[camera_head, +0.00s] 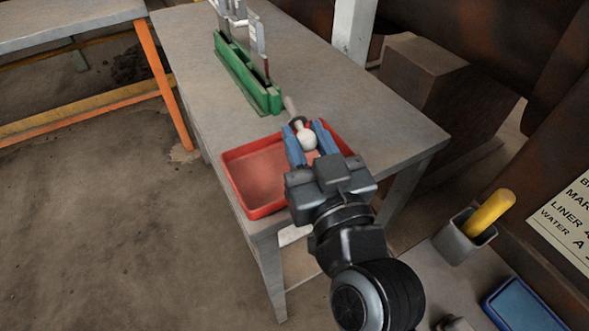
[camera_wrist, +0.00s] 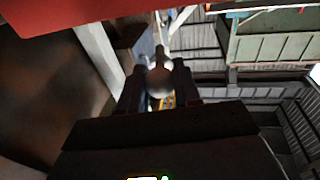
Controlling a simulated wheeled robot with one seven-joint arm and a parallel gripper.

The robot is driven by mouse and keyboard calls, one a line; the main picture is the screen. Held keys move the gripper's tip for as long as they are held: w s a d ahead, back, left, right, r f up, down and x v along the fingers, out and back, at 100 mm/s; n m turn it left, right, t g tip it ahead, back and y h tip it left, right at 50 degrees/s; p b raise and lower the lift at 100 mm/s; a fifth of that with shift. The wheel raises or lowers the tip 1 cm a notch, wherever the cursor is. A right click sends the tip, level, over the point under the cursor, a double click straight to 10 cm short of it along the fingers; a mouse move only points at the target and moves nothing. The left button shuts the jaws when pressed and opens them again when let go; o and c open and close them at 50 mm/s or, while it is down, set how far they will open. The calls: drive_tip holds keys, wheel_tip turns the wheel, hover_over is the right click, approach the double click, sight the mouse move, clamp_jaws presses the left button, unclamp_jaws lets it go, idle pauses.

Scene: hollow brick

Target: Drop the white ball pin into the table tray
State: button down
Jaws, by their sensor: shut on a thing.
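My gripper (camera_head: 309,142) has blue fingers and is shut on the white ball pin (camera_head: 307,138). The pin's round white head sits between the fingertips and its narrower shank points away toward the green rack. In the wrist view the ball pin (camera_wrist: 160,80) shows as a dim ball between the two dark fingers. The red table tray (camera_head: 246,182) lies at the near end of the grey table. In the head view my gripper and the pin overlap the tray's right and far part. How high the pin is held is hard to tell. My arm hides the tray's near right corner.
A green rack (camera_head: 240,75) with upright metal pieces stands on the table (camera_head: 190,60) beyond the tray. A grey holder (camera_head: 462,240) with a yellow handle (camera_head: 490,213) and a blue tray (camera_head: 520,305) are at lower right. The table right of the rack is clear.

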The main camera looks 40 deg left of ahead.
drive_tip(key=shift+f, duration=0.55)
drive_tip(key=c, duration=0.7)
unclamp_jaws()
drive_tip(key=shift+b+v, duration=0.85)
drive_tip(key=shift+v, duration=3)
